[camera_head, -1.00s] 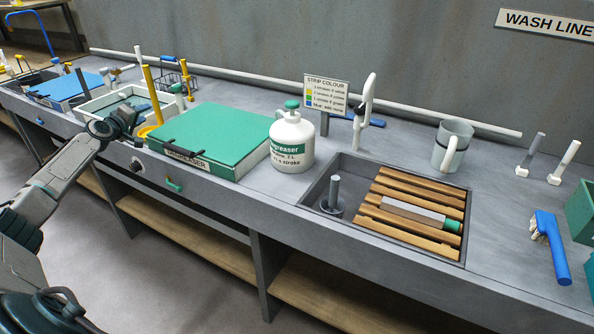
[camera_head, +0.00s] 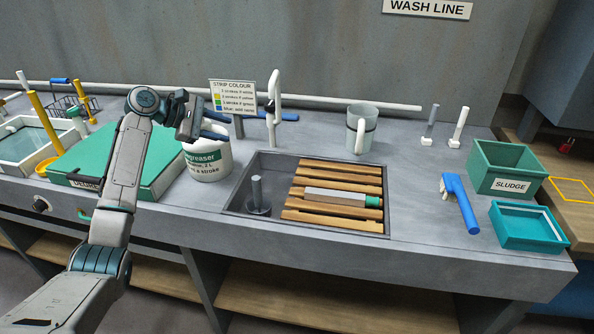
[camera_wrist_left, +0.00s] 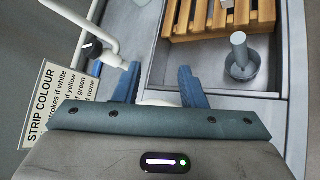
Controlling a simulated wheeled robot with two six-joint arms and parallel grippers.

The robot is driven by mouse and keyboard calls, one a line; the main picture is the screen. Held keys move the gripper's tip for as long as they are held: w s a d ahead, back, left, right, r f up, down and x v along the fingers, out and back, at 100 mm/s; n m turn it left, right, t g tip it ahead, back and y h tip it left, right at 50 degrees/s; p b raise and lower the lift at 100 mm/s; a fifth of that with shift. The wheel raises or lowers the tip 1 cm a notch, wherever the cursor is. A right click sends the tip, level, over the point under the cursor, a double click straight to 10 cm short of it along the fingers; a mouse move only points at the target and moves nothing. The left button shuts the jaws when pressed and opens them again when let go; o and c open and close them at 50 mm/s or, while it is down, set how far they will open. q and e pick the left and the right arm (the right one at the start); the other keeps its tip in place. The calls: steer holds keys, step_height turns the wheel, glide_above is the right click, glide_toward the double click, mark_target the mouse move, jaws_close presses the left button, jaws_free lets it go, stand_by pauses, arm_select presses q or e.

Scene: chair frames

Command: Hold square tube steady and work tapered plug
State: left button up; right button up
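The square tube (camera_head: 335,196), a pale grey bar, lies across the wooden slats in the sink. A green tapered plug (camera_head: 373,201) sits at its right end; how deep it is seated I cannot tell. My left gripper (camera_head: 226,126) is above the white degreaser jug, left of the sink and apart from the tube. In the left wrist view its two blue fingers (camera_wrist_left: 158,84) are spread with nothing between them. The tube shows only as a small pale end at that view's top edge. My right gripper is in neither view.
The sink (camera_head: 236,205) holds an upright grey post (camera_head: 257,193) left of the slatted rack (camera_head: 306,215). The degreaser jug (camera_head: 210,165), strip colour sign (camera_head: 232,95) and white tap (camera_head: 273,110) stand close by.

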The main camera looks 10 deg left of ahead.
arm_select(q)
steer(key=d+f+g, duration=0.2)
steer(key=d+f, duration=0.3)
steer(key=d, duration=0.4)
steer(key=n+g, duration=0.1)
steer(key=g, duration=0.3)
glide_toward(320, 191)
steer(key=shift+w+d+r, duration=0.1)
steer(key=shift+w+d, duration=0.15)
steer(key=shift+w, duration=0.15)
steer(key=shift+s+d+f, duration=0.1)
steer(key=shift+d+f, duration=0.1)
steer(key=shift+d, duration=0.15)
steer(key=shift+s+d+f+n+g+y, duration=0.15)
steer(key=shift+d+f+n+g+y, duration=0.15)
steer(key=shift+d+f+n+g, duration=0.1)
steer(key=x, duration=0.7)
steer(key=shift+f, duration=0.1)
jaws_close()
